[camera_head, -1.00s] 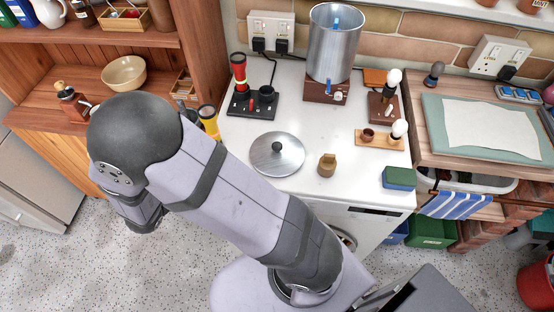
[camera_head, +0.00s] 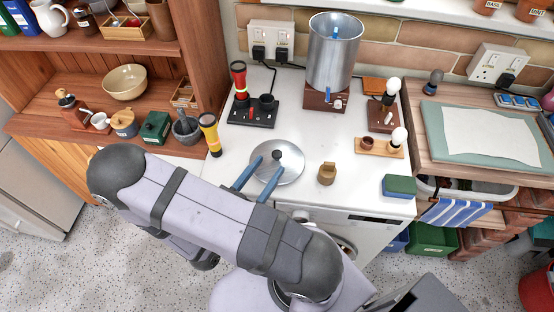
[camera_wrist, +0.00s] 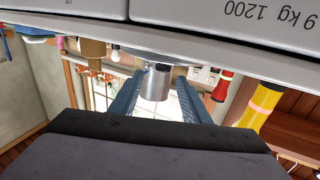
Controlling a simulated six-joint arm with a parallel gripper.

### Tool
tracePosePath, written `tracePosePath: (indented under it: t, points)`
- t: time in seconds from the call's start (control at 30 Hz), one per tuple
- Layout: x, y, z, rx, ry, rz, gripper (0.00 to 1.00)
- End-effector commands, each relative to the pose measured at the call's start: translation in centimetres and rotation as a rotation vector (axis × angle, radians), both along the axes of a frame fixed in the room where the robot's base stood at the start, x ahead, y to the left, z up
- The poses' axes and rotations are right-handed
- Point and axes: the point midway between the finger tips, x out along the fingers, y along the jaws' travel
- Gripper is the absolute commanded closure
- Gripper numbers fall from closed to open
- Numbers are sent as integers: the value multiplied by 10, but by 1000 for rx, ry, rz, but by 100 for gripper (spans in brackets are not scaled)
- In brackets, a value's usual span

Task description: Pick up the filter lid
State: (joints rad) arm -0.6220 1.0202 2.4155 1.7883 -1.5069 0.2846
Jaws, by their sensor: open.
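The filter lid (camera_head: 291,172) is a round, shiny metal disc with a dark knob (camera_head: 278,154) in its middle. It lies flat on the white worktop in the head view. My gripper (camera_head: 268,159) has two blue fingers, spread apart and empty. They reach in from the front left, with their tips over the lid near the knob. I cannot tell whether they touch it. In the wrist view, upside down, the open fingers (camera_wrist: 162,76) frame the metal filter pot (camera_wrist: 156,84) beyond. The pot (camera_head: 333,60) stands at the back of the worktop on a brown base.
A small brown-gold object (camera_head: 327,174) stands just right of the lid. A yellow torch (camera_head: 210,134) stands to its left. A wooden block with a bulb (camera_head: 380,147) and a green-blue sponge (camera_head: 399,186) are further right. The worktop's front edge is close.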

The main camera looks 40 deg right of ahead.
Motion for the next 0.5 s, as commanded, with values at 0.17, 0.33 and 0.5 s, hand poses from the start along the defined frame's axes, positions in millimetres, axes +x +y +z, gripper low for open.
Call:
tracePosePath:
  t: [0.17,0.33,0.5]
  points:
    - [4,-12,1,0,1,-4,57]
    - [6,-14,0,1,-1,-1,57]
    - [9,-20,0,2,-1,-4,57]
